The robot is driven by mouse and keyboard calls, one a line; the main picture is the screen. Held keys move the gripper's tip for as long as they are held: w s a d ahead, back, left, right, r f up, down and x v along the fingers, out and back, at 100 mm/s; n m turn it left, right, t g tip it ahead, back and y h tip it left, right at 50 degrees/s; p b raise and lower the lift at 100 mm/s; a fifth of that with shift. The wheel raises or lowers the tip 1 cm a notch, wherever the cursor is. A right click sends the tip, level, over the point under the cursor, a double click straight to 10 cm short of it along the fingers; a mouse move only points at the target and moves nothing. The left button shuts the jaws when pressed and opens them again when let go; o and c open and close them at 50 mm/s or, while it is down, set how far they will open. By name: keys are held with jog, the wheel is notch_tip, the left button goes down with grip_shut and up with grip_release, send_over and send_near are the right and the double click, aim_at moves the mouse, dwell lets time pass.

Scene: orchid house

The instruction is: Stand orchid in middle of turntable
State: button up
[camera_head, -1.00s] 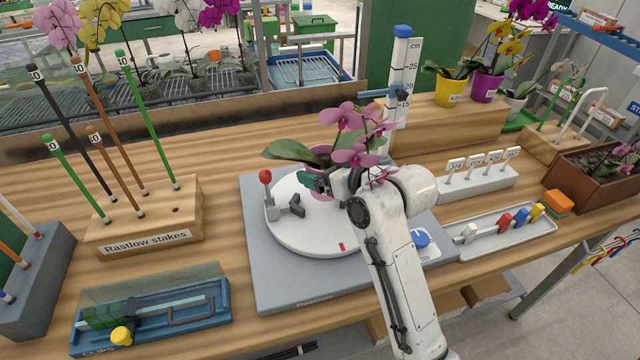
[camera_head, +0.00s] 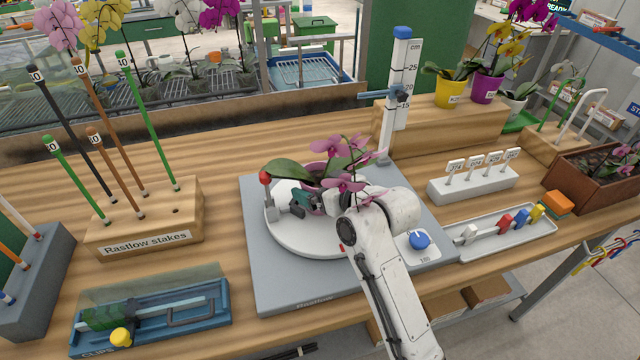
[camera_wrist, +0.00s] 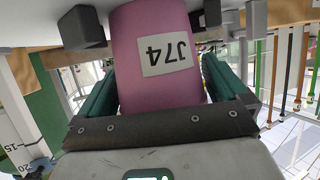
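The orchid has pink-purple flowers (camera_head: 345,183) and broad green leaves. Its pink pot (camera_wrist: 155,60), labelled J74, fills the middle of the wrist view, which shows it upside down. My gripper (camera_wrist: 160,85) has its teal fingers on both sides of the pot and is shut on it. The head view shows my gripper (camera_head: 312,200) over the middle of the white round turntable (camera_head: 300,242), with the pot upright and low there. Two dark grey blocks (camera_wrist: 82,26) flank the pot's lower end. Whether its base touches the turntable is hidden.
A red-knobbed post (camera_head: 266,180) stands at the turntable's left rim. A blue dial (camera_head: 419,240) is at right on the grey base. A height gauge (camera_head: 396,95) rises behind. The stake block (camera_head: 145,215), blue clip box (camera_head: 150,310) and white tray (camera_head: 500,235) surround it.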

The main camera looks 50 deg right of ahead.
jog(key=shift+r, duration=0.2)
jog(key=shift+s, duration=0.35)
jog(key=v, duration=1.1)
jog(key=shift+r, duration=0.25)
jog(key=shift+c, duration=0.5)
